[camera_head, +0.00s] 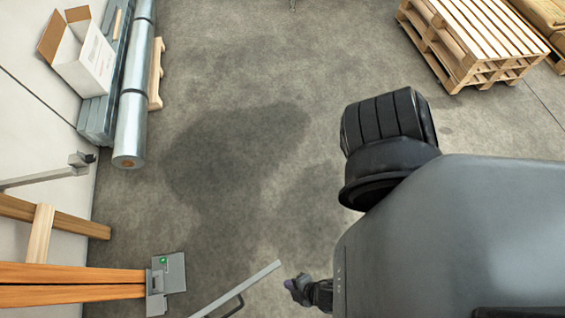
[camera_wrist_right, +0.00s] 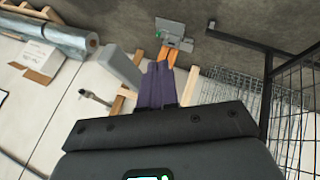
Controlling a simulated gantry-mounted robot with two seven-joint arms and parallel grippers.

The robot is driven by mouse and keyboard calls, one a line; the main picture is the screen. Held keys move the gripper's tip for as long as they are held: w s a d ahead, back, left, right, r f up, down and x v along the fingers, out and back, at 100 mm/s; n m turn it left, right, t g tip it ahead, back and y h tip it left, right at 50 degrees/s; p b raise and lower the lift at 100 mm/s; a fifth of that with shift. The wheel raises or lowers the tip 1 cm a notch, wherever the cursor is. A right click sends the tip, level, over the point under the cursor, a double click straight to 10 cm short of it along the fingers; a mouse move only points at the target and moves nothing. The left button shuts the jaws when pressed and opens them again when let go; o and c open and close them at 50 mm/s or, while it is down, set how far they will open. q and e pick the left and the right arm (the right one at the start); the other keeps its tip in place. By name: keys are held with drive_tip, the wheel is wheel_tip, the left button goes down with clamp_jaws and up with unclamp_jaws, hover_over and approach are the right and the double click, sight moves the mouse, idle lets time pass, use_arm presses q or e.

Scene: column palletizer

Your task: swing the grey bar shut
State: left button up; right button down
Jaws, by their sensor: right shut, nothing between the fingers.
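The grey bar (camera_head: 238,288) runs from the bottom edge of the head view up to the right, its free end over the floor. A dark handle (camera_head: 233,306) sits along its lower side. A grey bracket (camera_head: 166,281) with a green light stands apart from it, at the end of orange beams. My right gripper (camera_head: 296,288) is shut and empty, just right of the bar's free end. In the right wrist view its purple fingers (camera_wrist_right: 158,84) lie together, beside a light grey length that looks like the bar (camera_wrist_right: 122,68); contact cannot be told. My left gripper is not in view.
Orange beams (camera_head: 75,284) and a grey rail (camera_head: 40,178) stick out at the left. A white carton (camera_head: 88,60) and metal rolls (camera_head: 133,110) lie along the wall. Pallets (camera_head: 478,40) stand far right. A wire mesh (camera_wrist_right: 290,125) borders the wrist view's right. The middle floor is clear.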

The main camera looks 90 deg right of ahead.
drive_tip(key=shift+w+d+f+p, duration=0.15)
drive_tip(key=shift+w+d+f, duration=0.15)
drive_tip(key=shift+w+d, duration=0.3)
drive_tip(key=shift+w+d+f+p, duration=0.1)
drive_tip(key=shift+w+d+f, duration=0.15)
drive_tip(key=shift+w+d, duration=0.35)
drive_tip(key=shift+w+d+f+p, duration=0.15)
drive_tip(key=shift+w+d+f, duration=0.15)
drive_tip(key=shift+w+d, duration=0.3)
